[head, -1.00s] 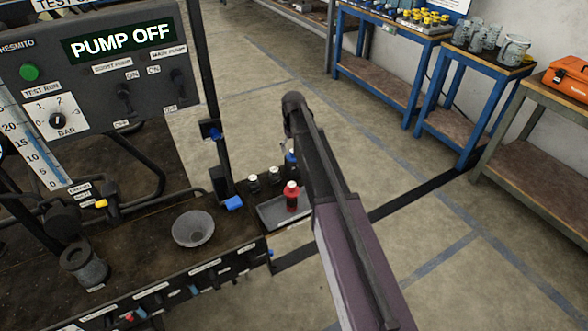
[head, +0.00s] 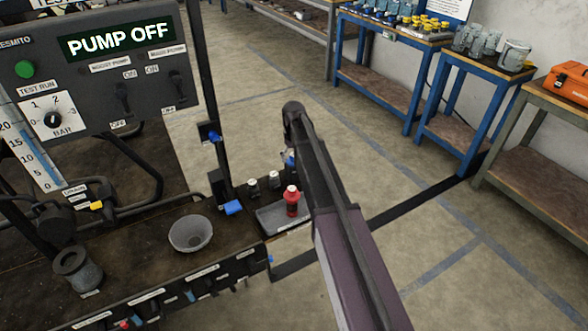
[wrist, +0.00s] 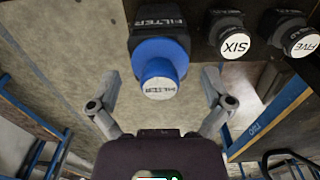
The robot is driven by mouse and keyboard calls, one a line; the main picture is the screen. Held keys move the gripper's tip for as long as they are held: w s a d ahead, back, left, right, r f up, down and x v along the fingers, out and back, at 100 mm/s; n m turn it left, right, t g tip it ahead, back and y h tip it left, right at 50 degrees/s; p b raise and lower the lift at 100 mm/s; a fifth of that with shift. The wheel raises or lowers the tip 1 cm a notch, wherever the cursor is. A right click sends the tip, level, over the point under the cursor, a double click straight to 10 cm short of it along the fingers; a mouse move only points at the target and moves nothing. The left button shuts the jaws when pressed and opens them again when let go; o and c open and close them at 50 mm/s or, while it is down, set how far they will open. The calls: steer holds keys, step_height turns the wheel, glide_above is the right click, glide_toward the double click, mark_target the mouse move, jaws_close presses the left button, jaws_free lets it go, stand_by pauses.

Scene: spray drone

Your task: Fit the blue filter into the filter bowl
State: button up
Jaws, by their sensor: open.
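The blue filter (wrist: 157,62) stands in a black holder marked FILTER in the wrist view, its labelled round end facing the camera. My gripper (wrist: 161,80) is open, with one finger on each side of the filter; I see gaps on both sides. In the head view a small blue patch (head: 290,160) beside my arm is probably the filter, mostly hidden. My gripper's fingers cannot be made out there. A grey, open conical bowl (head: 190,233) stands on the dark bench. I cannot tell which is the filter bowl.
Caps marked SIX (wrist: 234,45) and FIVE (wrist: 297,40) sit right of the filter. A red bottle (head: 292,201) stands in a grey tray (head: 283,217) near my arm. The control panel (head: 100,75) reads PUMP OFF. Blue tables (head: 455,135) line the wall; floor between is clear.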

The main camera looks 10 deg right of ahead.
stand_by(0.8)
jaws_close()
steer(key=shift+r, duration=0.2)
steer(key=shift+r+p, duration=2.6)
steer(key=shift+p, duration=0.2)
steer(key=shift+r+p, duration=0.65)
steer(key=shift+r+p, duration=2.45)
steer(key=shift+r, duration=0.15)
steer(key=shift+d, duration=0.1)
